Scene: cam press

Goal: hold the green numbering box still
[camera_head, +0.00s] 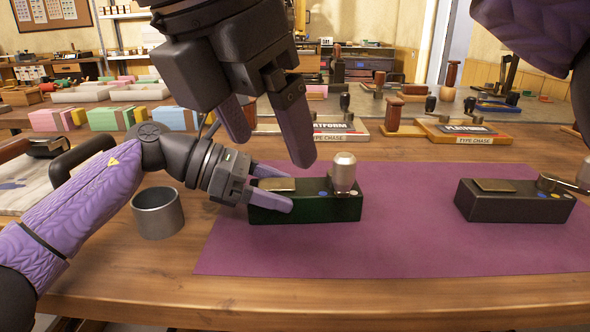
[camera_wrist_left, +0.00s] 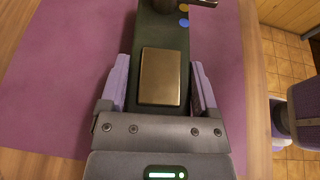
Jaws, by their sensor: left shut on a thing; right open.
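The green numbering box (camera_head: 318,207) stands on the purple mat (camera_head: 400,245) in the middle of the head view. It has a brass plate on its left part and a metal knob (camera_head: 344,172) at its right end. My left gripper (camera_head: 270,188) is shut on the box's left end, one finger on each long side. The left wrist view shows the box (camera_wrist_left: 160,35) between both fingers, with the brass plate (camera_wrist_left: 163,77) facing up. My right gripper (camera_head: 268,135) is open and empty above and behind the box.
A dark box (camera_head: 515,205) of similar shape stands on the mat at the right. A grey metal cup (camera_head: 158,213) stands left of the mat, beside my left arm. The mat's front is clear.

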